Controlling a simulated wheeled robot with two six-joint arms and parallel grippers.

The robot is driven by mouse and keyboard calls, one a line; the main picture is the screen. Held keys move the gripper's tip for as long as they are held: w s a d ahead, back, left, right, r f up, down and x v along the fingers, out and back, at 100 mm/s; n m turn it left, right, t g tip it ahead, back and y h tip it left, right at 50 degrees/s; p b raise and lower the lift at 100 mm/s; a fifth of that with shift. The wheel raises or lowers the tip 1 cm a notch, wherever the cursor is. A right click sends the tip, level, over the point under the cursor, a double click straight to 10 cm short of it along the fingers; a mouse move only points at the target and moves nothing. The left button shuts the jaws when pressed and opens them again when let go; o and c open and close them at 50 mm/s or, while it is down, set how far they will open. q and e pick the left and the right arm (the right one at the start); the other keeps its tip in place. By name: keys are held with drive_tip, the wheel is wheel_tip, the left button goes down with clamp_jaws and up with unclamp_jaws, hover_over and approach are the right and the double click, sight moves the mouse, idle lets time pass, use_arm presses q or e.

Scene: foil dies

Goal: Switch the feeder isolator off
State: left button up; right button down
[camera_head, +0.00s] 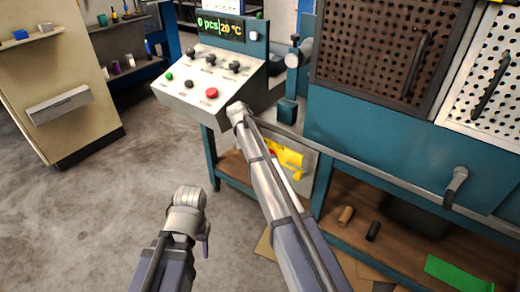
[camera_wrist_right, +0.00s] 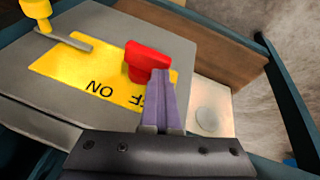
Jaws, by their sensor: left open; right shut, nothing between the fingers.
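The feeder isolator is a grey box (camera_wrist_right: 185,40) with a yellow plate (camera_wrist_right: 75,74) lettered ON and OFF, upside down in the right wrist view, and a red handle (camera_wrist_right: 146,60). My right gripper (camera_wrist_right: 166,80) is shut and empty, its purple fingers beside the red handle and covering part of the OFF lettering. I cannot tell if they touch the handle. In the head view my right arm partly hides the isolator's yellow plate (camera_head: 285,154), and the right fingers are hidden. My left gripper (camera_head: 206,238) is open and empty, over the floor, away from the isolator.
A control console (camera_head: 222,85) with a red button and several black knobs stands above the isolator. A yellow part with a grey lever (camera_wrist_right: 68,39) sits beside the plate. The teal bench (camera_head: 350,130) has a lower shelf with rolls. Bare floor (camera_head: 90,220) lies left.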

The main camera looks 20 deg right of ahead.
drive_tip(key=shift+r, duration=0.1)
idle(0.6)
wheel_tip(320, 180, up, 10)
drive_tip(key=p, duration=1)
drive_tip(key=s+a+f+n+g+y, duration=0.1)
drive_tip(key=s+a+n, duration=0.35)
drive_tip(key=s, duration=0.75)
drive_tip(key=s+a+n+y, duration=0.1)
drive_tip(key=s+a+n, duration=0.35)
drive_tip(key=s, duration=0.75)
drive_tip(key=s+a+f+n+g+y, duration=0.1)
drive_tip(key=s+a+n, duration=0.1)
drive_tip(key=s+a, duration=0.75)
drive_tip(key=s+d+r+p, duration=0.2)
drive_tip(key=s+r+p, duration=0.1)
drive_tip(key=r+p, duration=1.3)
drive_tip(key=shift+s+r+p, duration=0.15)
drive_tip(key=shift+r+p, duration=0.2)
drive_tip(key=shift+r, duration=0.05)
